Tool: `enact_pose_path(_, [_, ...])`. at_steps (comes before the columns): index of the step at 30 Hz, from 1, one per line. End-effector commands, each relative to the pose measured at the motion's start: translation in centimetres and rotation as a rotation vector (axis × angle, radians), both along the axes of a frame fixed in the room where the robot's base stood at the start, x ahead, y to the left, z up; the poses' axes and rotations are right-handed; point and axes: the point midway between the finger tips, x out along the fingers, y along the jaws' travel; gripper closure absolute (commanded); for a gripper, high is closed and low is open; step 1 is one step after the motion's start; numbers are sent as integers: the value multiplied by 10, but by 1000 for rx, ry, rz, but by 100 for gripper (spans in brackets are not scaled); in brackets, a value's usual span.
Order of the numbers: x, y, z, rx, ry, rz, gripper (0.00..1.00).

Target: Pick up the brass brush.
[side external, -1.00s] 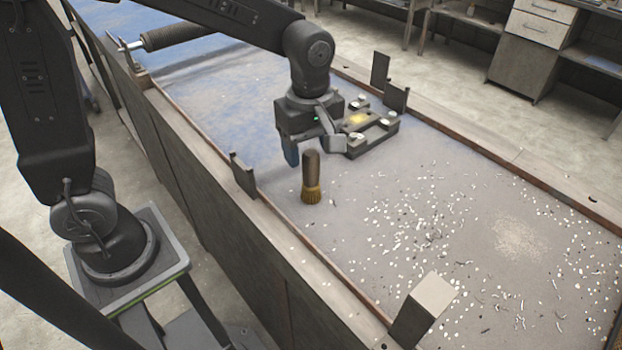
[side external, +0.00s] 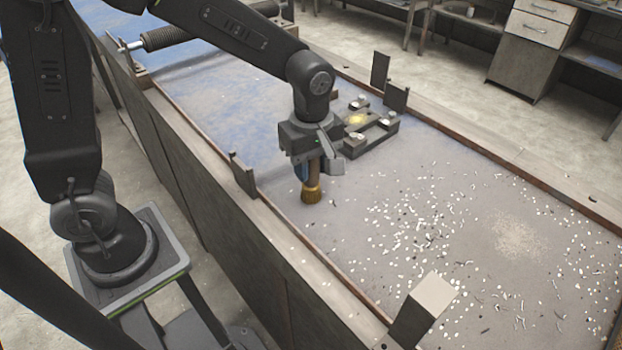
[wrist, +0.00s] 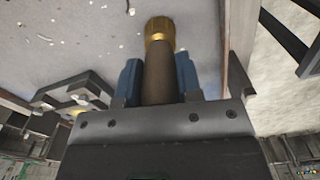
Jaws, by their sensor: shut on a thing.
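The brass brush (side external: 312,190) stands upright on the mesh bed, with a brown handle and a golden bristle end at the bottom. My gripper (side external: 314,170) is around the handle from above and shut on it. The upper part of the handle is hidden by the gripper in the side view. In the wrist view the brush (wrist: 159,60) sits between the two blue finger pads of my gripper (wrist: 159,80), its bristle end pointing away from the camera.
A dark clamp fixture (side external: 370,132) with a yellow patch lies just behind the gripper. Pale scraps (side external: 430,225) are scattered to the right. A grey block (side external: 425,305) stands on the near rim. A dark upright plate (side external: 243,175) stands on the left rim. A roller (side external: 178,36) lies at the far end.

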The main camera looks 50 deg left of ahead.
Motion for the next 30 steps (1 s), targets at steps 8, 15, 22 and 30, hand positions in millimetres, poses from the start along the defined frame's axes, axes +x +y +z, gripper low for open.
enact_pose_path(8, [0, 0, 1, 0, -1, 0, 91])
enact_pose_path(15, [1, 0, 5, -1, -3, 0, 91])
enact_pose_path(22, [1, 0, 33, -1, -7, 0, 91])
enact_pose_path(30, [-9, 48, 71, 0, -6, 10, 91])
